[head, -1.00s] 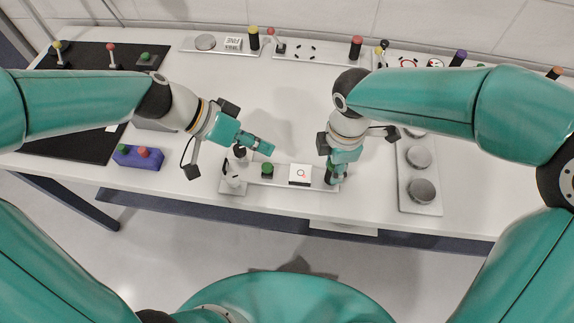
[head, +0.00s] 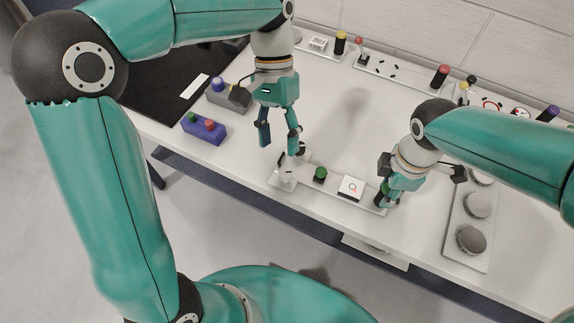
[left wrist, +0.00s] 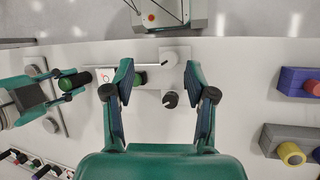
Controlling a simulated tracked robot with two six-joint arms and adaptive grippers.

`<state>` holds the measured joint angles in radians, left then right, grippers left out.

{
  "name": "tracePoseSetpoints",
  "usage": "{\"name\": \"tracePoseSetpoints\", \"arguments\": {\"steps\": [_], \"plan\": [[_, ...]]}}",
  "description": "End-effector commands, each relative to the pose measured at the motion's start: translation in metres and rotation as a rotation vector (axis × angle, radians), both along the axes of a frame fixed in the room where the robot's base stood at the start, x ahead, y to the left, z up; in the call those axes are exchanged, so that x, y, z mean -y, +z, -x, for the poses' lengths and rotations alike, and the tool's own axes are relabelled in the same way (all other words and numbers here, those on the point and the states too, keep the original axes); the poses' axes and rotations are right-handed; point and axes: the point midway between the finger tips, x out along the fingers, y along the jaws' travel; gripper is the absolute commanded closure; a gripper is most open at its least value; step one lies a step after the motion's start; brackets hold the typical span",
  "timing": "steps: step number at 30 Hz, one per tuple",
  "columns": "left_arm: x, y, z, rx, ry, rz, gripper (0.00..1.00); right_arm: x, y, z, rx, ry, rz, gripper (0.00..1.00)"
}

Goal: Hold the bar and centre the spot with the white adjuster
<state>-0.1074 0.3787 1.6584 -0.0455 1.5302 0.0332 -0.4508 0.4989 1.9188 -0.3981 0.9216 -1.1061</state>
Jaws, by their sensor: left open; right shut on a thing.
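The mirror fixture's pale plate (head: 335,191) lies at the table's near edge. The white adjuster (head: 286,171) stands at its left end, next to a dark-topped knob (head: 301,149). In the left wrist view the white adjuster (left wrist: 169,57) and dark-topped knob (left wrist: 170,99) lie between or just beyond my open left fingers (left wrist: 157,80), which touch neither visibly. In the head view my left gripper (head: 279,143) points down, empty. A white target (head: 351,188) shows a small red mark; its exact centring is unclear. My right gripper (head: 385,190) is shut on the green-and-black bar (left wrist: 70,83) at the right end.
A green knob (head: 320,174) stands between the adjusters and the target. A blue box (head: 204,128) with green and red buttons sits to the left. A panel of round grey knobs (head: 473,205) is at the right. The table middle is clear.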

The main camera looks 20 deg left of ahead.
Motion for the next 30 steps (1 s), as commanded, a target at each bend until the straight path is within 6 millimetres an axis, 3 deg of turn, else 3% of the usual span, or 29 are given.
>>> {"name": "tracePoseSetpoints", "arguments": {"steps": [5,8,12,17,30], "plan": [[-0.006,0.015,-0.032,0.014,-0.059,-0.267,0.44,0.0,0.0,0.0,0.001,-0.001,0.0,1.0],[0.014,0.015,-0.045,0.05,-0.119,-0.293,0.44,0.0,0.0,0.0,0.001,-0.002,-0.001,1.0],[0.028,0.009,-0.042,0.048,-0.159,-0.294,0.44,0.0,0.0,0.0,0.001,-0.002,-0.001,1.0],[0.028,-0.004,-0.036,0.048,-0.163,-0.294,0.44,0.0,0.0,0.0,0.001,-0.001,-0.001,1.0],[0.02,-0.076,-0.007,0.047,-0.163,-0.292,0.44,0.0,0.0,0.0,0.001,-0.001,0.0,1.0]]}}
